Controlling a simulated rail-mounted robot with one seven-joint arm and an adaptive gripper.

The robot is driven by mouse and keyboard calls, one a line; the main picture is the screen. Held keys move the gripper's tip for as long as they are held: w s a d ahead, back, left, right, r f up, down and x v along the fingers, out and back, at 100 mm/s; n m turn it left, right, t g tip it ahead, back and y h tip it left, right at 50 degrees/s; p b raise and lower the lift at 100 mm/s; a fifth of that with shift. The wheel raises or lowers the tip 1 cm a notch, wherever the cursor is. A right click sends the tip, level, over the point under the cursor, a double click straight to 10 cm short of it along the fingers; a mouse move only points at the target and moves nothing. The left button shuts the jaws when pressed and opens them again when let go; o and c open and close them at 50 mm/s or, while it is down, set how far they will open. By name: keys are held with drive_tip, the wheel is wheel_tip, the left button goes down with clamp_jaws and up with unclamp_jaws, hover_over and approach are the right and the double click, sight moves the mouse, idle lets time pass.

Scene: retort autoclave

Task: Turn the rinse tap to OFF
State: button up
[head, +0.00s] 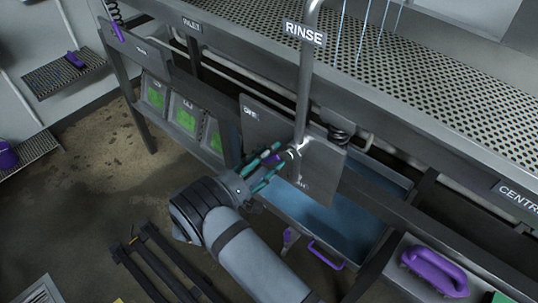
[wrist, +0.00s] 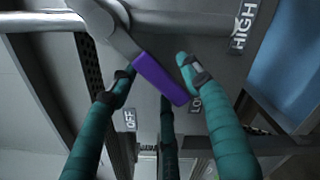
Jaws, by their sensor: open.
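The rinse tap has a grey metal hub and a purple lever handle (wrist: 158,76). In the wrist view the lever points at the LOW label (wrist: 196,103) and partly covers it. The OFF label (wrist: 130,118) is left of the lever tip, and the HIGH label (wrist: 244,25) is at the upper right. My gripper (head: 276,163) is at the tap plate (head: 262,123), under the RINSE sign (head: 305,33). In the wrist view its green fingers are open on either side of the lever, with another finger below. I cannot tell whether any finger touches it.
The perforated table (head: 440,75) lies behind and above the plate. A vertical rinse pipe (head: 304,90) rises from the tap. A blue basin (head: 335,222) is below. Green-screened panels (head: 185,112) stand to the left. A purple brush (head: 435,270) lies at the lower right.

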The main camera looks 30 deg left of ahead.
drive_tip(key=shift+c, duration=0.6)
clamp_jaws()
